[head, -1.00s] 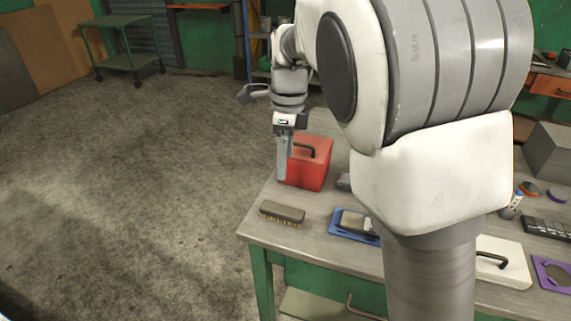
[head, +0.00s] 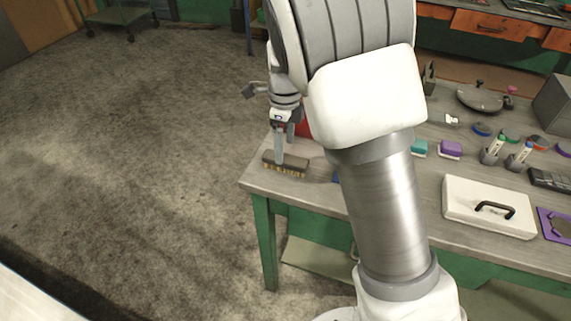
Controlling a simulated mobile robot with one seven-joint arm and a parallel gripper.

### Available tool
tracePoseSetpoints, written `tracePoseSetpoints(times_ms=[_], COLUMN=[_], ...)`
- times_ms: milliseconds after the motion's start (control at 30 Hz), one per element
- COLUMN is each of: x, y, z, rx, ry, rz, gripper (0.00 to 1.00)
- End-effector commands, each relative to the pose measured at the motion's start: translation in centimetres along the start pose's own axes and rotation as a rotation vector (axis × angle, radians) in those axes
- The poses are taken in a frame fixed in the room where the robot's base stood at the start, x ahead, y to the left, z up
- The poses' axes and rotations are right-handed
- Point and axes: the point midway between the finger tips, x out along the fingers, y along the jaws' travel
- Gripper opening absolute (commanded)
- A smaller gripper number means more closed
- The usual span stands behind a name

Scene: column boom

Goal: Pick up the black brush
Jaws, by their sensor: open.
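The black brush (head: 296,164) lies on the workbench (head: 266,184) near its left end, dark back up and tan bristles down. My gripper (head: 279,161) points down over the left part of the brush, and its fingers overlap it in the picture. The fingers show nearly edge-on and the jaws are open. I cannot tell whether they touch the brush or are just above it. The fingers hide a little of the brush's back.
A red box (head: 304,129) stands just behind the gripper, mostly hidden by my arm. A white case (head: 472,212) with a black handle lies farther right. The floor left of the bench is clear.

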Motion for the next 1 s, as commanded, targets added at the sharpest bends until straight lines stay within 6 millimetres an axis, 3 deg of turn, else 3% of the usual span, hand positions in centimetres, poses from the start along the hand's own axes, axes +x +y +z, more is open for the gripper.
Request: tracePoseSetpoints(times_ms=[167,433,667,1000], x=[1.2,5.0,5.3,5.2], y=[0.0,0.0,0.0,0.0], z=[-0.1,-0.1,-0.1,-0.1], rx=[0.000,-0.001,-0.001,-0.001], ry=[0.000,0.000,-0.001,-0.001], rz=[0.001,0.001,0.000,0.000], gripper=[0.82,0.82,0.82,0.25])
